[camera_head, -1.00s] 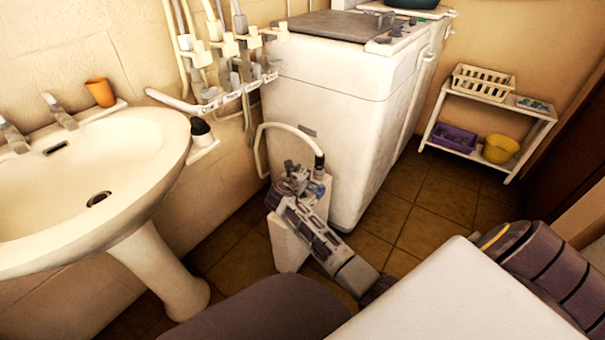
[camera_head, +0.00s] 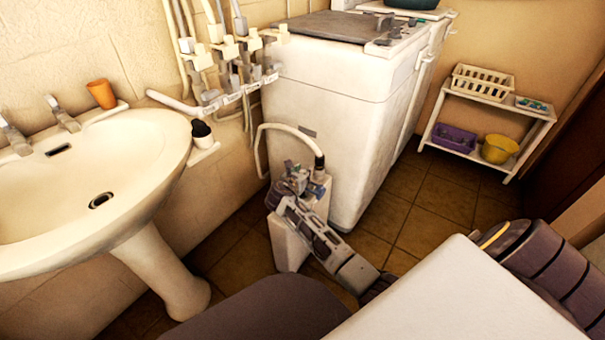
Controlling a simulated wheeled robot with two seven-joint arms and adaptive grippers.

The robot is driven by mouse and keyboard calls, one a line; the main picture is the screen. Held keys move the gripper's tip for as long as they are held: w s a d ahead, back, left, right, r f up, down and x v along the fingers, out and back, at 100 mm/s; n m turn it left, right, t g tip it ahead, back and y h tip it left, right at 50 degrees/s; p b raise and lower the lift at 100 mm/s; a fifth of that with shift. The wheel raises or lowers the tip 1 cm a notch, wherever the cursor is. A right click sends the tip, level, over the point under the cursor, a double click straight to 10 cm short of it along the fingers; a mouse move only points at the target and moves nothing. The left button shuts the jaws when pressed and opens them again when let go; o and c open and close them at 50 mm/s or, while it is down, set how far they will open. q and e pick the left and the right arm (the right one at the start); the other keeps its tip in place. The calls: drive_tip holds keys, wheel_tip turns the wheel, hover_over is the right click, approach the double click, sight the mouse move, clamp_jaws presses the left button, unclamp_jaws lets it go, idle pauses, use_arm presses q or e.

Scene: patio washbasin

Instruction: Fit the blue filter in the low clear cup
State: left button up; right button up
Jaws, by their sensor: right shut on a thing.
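My right gripper (camera_head: 292,182) is low in the middle of the view, over the top of a narrow white floor unit (camera_head: 287,245) beside the large white appliance. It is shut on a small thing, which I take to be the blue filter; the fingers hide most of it. A small bluish-grey patch shows beside the fingers. The low clear cup cannot be made out; the gripper covers much of the unit's top. Whether filter and cup touch cannot be told. My left gripper is not in view.
A pale hose (camera_head: 284,127) with a dark end curves down close beside the gripper. The white appliance (camera_head: 340,110) stands just behind. The washbasin (camera_head: 150,160) is at left, a white shelf rack (camera_head: 475,131) at back right. Tiled floor (camera_head: 440,225) between is clear.

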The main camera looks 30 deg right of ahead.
drive_tip(key=shift+p, duration=0.75)
idle(0.8)
drive_tip(key=shift+f, duration=0.75)
idle(1.0)
drive_tip(key=shift+r+p, duration=0.8)
drive_tip(key=shift+p, duration=0.25)
idle(0.5)
drive_tip(key=shift+p, duration=0.55)
idle(1.1)
drive_tip(key=shift+f, duration=0.6)
idle(0.9)
